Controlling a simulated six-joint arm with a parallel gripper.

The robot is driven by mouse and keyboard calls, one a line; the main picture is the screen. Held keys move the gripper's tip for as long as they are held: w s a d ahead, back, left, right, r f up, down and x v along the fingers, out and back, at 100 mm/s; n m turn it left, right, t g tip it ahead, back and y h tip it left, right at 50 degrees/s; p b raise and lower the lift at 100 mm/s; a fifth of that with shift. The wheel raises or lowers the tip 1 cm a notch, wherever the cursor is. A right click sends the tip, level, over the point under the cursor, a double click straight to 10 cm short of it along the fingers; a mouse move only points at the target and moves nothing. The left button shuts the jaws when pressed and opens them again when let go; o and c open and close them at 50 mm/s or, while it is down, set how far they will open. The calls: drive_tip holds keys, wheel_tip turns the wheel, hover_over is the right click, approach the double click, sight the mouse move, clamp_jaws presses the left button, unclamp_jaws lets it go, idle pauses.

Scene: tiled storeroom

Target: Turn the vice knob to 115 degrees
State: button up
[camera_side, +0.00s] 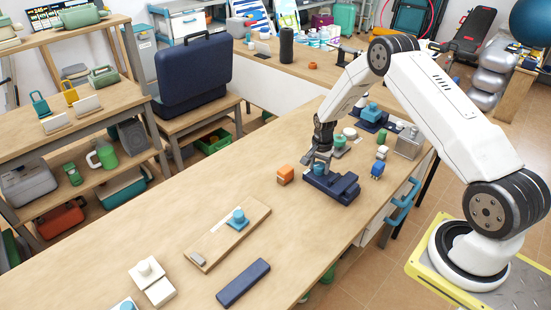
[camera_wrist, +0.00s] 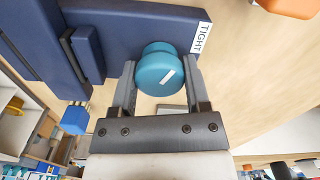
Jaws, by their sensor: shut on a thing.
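The dark blue vice (camera_side: 338,189) stands on the wooden table beneath my gripper. In the wrist view its navy body (camera_wrist: 120,35) fills the top left. Its teal round knob (camera_wrist: 160,68) carries a short white mark that slants up to the right. A white label reading "TIGHT" (camera_wrist: 201,38) is on the vice to the right of the knob. My gripper (camera_wrist: 159,85) has one finger on each side of the knob and is shut on it. In the side view the knob (camera_side: 319,169) shows small between the fingers of my gripper (camera_side: 318,165).
A wooden board with a teal knob (camera_side: 237,218) and a navy bar (camera_side: 243,283) lie nearer the front. Open tabletop lies between.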

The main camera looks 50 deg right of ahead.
sight(320, 164)
drive_tip(key=o, duration=1.3)
drive_tip(key=shift+r, duration=0.15)
drive_tip(key=shift+r, duration=3.8)
